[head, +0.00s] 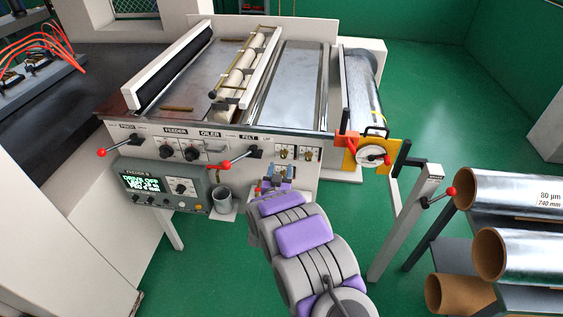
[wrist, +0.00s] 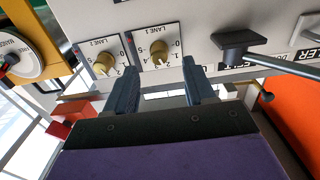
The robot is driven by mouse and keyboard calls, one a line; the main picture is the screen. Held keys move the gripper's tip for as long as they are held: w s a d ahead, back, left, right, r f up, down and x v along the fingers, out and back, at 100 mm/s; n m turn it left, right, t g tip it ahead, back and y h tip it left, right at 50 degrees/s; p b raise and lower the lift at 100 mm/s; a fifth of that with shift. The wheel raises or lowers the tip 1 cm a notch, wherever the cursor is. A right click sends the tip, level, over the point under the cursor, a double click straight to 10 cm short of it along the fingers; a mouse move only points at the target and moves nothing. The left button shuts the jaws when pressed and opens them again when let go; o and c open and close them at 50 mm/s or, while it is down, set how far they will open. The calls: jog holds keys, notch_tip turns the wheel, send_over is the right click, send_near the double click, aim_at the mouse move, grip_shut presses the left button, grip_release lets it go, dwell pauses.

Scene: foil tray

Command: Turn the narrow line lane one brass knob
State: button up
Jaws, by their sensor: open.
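Two small brass knobs sit side by side on white dial plates on the machine's front panel. The knob closer to the FELT label, which I take as the lane one knob (head: 284,153), also shows in the wrist view (wrist: 158,52). The other brass knob (head: 307,155) is beside it, at the left in the wrist view (wrist: 103,63). My gripper (wrist: 160,72) is open and empty, its two dark fingers pointing at the panel. The lane one knob appears between the fingertips in that view; whether they flank it or stop short, I cannot tell. In the head view, my gripper (head: 275,178) is just below the knobs.
A black FELT lever (wrist: 236,40) is close beside the fingers. A red-ended lever (head: 226,165), a grey cup (head: 222,199) and a control box (head: 165,188) are left. A yellow plate with a handwheel (head: 372,154) is right.

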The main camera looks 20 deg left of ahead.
aim_at(283, 158)
jog(key=x, duration=0.3)
jog(key=shift+w+d, duration=0.15)
jog(key=shift+w, duration=0.2)
jog(key=shift+b+x, duration=0.3)
jog(key=shift+x, duration=0.55)
jog(key=shift+s, duration=0.1)
jog(key=shift+c, duration=0.2)
grip_shut()
